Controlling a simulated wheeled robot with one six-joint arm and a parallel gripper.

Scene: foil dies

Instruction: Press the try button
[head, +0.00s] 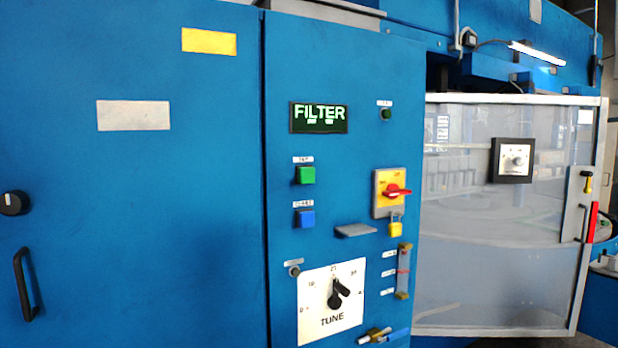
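The dark display (319,118) shows "FILTER" in pale green letters, with small marks beneath. My gripper is not in view, and nothing touches the buttons.
A red rotary switch (396,191) on a yellow plate, a yellow padlock (395,228) and a small grey ledge (355,230) are right of the buttons. Below is a white TUNE dial (331,303). A black handle (26,284) sticks out at left. A glazed door (500,240) is at right.

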